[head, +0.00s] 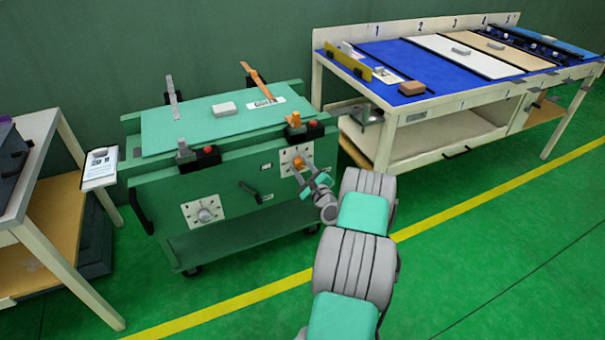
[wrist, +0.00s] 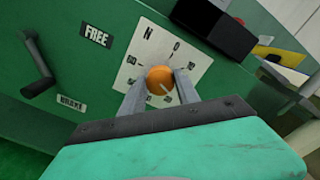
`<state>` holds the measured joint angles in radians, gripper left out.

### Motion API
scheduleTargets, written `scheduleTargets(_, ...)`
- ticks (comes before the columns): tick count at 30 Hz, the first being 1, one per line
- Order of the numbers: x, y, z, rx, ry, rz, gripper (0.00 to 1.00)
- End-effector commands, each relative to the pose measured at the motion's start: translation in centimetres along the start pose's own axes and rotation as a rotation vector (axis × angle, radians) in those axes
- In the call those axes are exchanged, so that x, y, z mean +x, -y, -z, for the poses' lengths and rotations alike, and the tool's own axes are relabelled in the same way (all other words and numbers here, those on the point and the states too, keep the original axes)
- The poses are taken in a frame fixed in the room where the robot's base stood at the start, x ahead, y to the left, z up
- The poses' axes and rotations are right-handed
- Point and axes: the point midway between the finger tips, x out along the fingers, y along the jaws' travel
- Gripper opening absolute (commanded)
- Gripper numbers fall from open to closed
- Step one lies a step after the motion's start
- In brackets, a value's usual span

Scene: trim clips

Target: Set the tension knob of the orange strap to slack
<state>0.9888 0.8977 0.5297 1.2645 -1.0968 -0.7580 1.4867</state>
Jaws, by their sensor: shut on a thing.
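The orange tension knob (wrist: 160,80) sits on a white dial plate (wrist: 185,48) on the green cart's front panel. My gripper (wrist: 158,92) is shut on this knob, one finger on each side. The plate bears several marks, only partly legible. In the head view the knob (head: 299,163) is at the cart's right side, partly covered by my gripper (head: 304,172).
A grey knob (head: 204,215) on its own plate is at the cart's lower left. A black crank handle (wrist: 36,72) sits beside FREE and BRAKE labels. A grey strap (head: 172,97) and red buttons are on the cart. A long workbench (head: 420,107) stands close at right.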

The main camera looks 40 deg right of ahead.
Motion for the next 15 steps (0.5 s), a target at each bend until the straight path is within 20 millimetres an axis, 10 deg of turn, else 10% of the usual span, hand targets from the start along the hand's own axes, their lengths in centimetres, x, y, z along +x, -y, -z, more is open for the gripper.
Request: scheduleTargets(15, 0.06, -0.36, 0.24, -0.490, 0.002, 0.001, 0.00)
